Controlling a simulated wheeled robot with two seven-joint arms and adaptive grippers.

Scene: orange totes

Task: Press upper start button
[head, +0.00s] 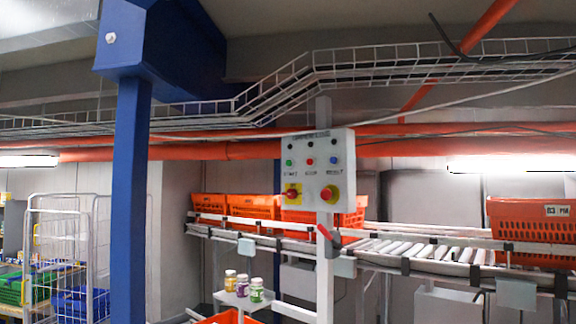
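A light grey control panel (318,175) stands on a grey post near the middle of the head view. Its middle row has a green button (289,162) at the left, a red button (310,162) in the middle and a blue button (333,160) at the right. The small label under the green one seems to read START. Small dark round spots sit above the buttons. Below are a red switch (292,194) on a yellow plate and a round red knob (328,194) with yellow around it. Neither gripper is in view.
A roller conveyor (420,256) runs behind the post, with orange totes (530,230) on it. Small jars (243,286) stand on a little shelf below the panel. A blue pillar (129,200) rises at the left, beside a wire cage cart (62,245).

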